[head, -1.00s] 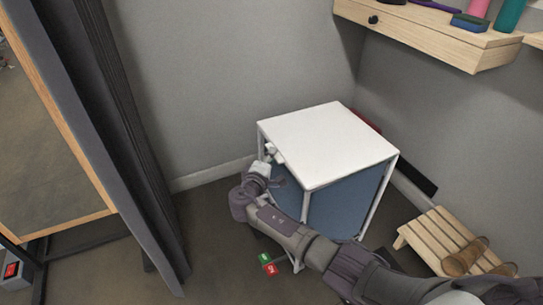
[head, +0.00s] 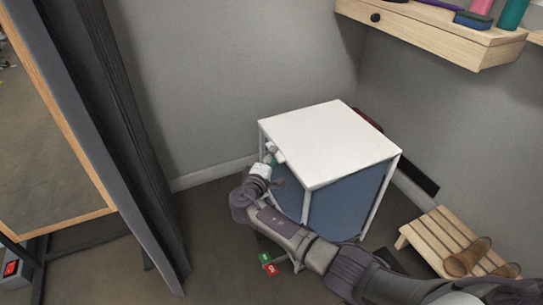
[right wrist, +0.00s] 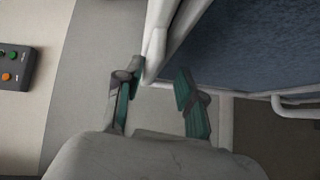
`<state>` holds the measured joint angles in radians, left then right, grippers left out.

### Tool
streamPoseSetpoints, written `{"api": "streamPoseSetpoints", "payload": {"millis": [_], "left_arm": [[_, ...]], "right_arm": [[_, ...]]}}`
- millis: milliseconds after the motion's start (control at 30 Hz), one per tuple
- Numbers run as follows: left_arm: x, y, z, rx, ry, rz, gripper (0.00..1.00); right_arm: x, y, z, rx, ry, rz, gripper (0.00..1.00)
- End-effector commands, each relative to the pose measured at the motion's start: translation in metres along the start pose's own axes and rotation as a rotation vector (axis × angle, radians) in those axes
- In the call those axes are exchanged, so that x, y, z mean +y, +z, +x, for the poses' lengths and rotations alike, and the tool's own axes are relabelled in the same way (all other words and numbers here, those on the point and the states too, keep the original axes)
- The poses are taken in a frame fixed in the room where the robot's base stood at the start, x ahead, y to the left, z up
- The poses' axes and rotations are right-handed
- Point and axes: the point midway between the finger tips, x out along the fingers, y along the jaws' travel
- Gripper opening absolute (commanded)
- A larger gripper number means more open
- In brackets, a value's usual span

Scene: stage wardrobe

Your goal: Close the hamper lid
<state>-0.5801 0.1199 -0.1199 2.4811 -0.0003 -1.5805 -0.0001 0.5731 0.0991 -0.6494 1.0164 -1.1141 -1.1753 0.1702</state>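The hamper has a white tube frame with a blue fabric bag (head: 345,205); its white lid (head: 330,140) lies flat across the top in the head view. My right gripper (head: 268,160) is at the hamper's left side, just below the lid's left edge. In the right wrist view its two fingers (right wrist: 158,88) are apart with nothing held between them. A white frame tube (right wrist: 157,45) is just beyond the left fingertip; I cannot tell if they touch. The blue bag (right wrist: 245,50) fills the upper right there. My left gripper is not in view.
A slatted wooden rack (head: 440,232) with brown shoes (head: 467,258) stands right of the hamper. A wooden shelf with a drawer (head: 430,32) hangs on the wall above. A dark curtain (head: 125,140) and a mirror (head: 50,130) stand left. Small red and green blocks (head: 267,264) are on the floor.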

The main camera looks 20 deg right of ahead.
Motion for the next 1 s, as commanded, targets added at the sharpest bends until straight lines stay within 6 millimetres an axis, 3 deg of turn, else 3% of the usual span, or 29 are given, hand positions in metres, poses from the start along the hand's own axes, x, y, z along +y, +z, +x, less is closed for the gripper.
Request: {"api": "streamPoseSetpoints", "payload": {"millis": [467, 1000], "left_arm": [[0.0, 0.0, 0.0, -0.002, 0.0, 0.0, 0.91], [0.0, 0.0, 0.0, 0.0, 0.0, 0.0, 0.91]], "right_arm": [[0.003, 0.0, -0.004, 0.0, 0.006, 0.001, 0.35], [0.001, -0.001, -0.104, 0.001, 0.001, 0.002, 0.35]]}}
